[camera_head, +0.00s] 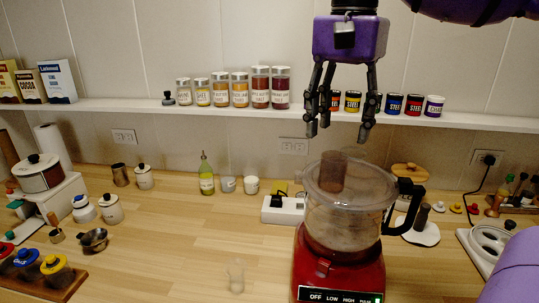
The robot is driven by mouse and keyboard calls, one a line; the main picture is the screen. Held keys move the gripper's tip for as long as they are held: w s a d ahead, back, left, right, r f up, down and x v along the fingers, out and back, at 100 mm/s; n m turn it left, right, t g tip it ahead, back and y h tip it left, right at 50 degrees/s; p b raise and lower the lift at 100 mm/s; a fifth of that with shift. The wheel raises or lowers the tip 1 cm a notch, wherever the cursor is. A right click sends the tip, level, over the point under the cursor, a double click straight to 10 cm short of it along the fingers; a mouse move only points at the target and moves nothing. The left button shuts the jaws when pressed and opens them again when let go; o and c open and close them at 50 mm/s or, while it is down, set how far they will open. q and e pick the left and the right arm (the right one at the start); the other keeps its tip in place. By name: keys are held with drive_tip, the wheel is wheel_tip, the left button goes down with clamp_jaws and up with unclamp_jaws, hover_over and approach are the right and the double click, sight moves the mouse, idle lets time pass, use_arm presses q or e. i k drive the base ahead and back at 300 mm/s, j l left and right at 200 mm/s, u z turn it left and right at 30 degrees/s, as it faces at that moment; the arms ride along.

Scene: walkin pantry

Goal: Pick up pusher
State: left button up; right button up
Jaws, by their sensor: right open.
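A brown translucent cylinder (333,171), which looks like the pusher or its feed tube, stands upright on the clear lid of the food processor (340,262). The processor has a red base, a clear bowl and a black handle. I cannot tell whether the cylinder is one part or two. A small clear object (236,276) stands on the counter left of the base; its shape is hard to make out. My right gripper (338,131) points down, open and empty, and appears above the cylinder, apart from it. My left gripper is not in view.
A wall shelf (130,105) with labelled jars and small cans runs behind my right gripper.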

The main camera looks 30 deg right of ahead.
sight(235, 268)
drive_tip(key=k+j, duration=0.75)
drive_tip(key=j, duration=0.25)
